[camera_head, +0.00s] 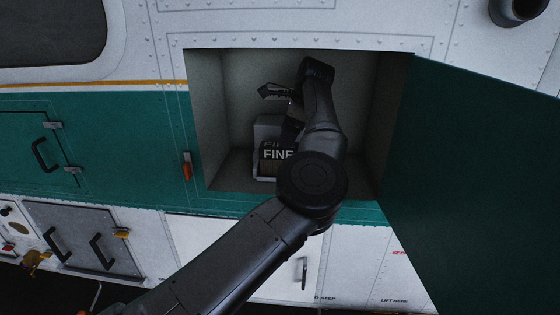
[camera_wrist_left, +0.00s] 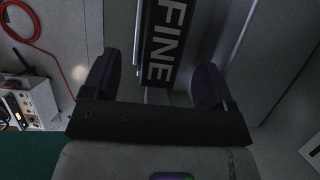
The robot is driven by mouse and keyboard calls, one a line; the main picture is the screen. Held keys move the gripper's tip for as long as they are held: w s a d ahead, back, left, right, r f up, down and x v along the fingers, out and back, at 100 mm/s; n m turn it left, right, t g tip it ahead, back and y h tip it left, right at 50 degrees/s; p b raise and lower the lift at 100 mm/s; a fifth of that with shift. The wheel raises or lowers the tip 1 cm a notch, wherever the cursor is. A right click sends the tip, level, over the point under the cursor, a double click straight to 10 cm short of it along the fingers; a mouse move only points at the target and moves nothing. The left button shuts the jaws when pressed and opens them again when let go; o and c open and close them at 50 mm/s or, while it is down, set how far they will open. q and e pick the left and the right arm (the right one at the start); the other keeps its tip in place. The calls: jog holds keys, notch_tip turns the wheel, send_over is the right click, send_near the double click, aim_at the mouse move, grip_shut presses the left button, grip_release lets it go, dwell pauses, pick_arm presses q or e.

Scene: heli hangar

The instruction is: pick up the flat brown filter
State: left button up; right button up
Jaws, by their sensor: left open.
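In the left wrist view the FINE panel (camera_wrist_left: 163,45) shows between and beyond the two open fingers (camera_wrist_left: 158,85). I cannot tell whether they touch it. My right gripper is not in view.
A grey block (camera_head: 267,128) stands just behind the FINE panel. The compartment's side walls (camera_head: 210,120) are close on both sides. A large green door (camera_head: 470,180) hangs open at right. The wrist view shows a red cable (camera_wrist_left: 50,55) and a white instrument box (camera_wrist_left: 30,103) at left.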

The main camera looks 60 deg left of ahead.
aim_at(279, 150)
pick_arm(q)
jog(key=shift+a+x, duration=0.1)
jog(key=shift+x, duration=1.3)
jog(key=shift+a+x, duration=0.15)
jog(key=shift+x, duration=1.25)
jog(key=shift+f, duration=0.2)
jog(key=c, duration=1.1)
jog(key=shift+r, duration=0.1)
